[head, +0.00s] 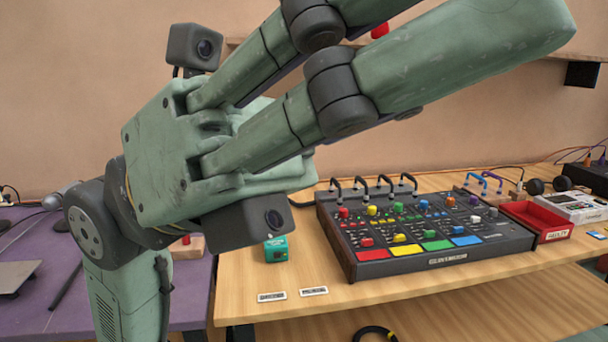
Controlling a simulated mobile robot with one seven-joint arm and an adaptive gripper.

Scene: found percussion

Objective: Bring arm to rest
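My gripper (440,22) fills the upper left and middle of the head view, close to the camera. Its two long green fingers point to the upper right, with a gap between them where the wall shows. It looks open, and I see nothing held. The tip of the upper finger is cut off by the top edge. My arm is bent, with the wrist at the left. The gripper hides part of the wall and the back of the table.
A wooden table (240,300) holds a black control panel (350,235) with coloured pads and knobs. A teal box (276,249), two small labels (272,297) and a red tray (537,222) are also on it. A purple table (40,270) stands at the left.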

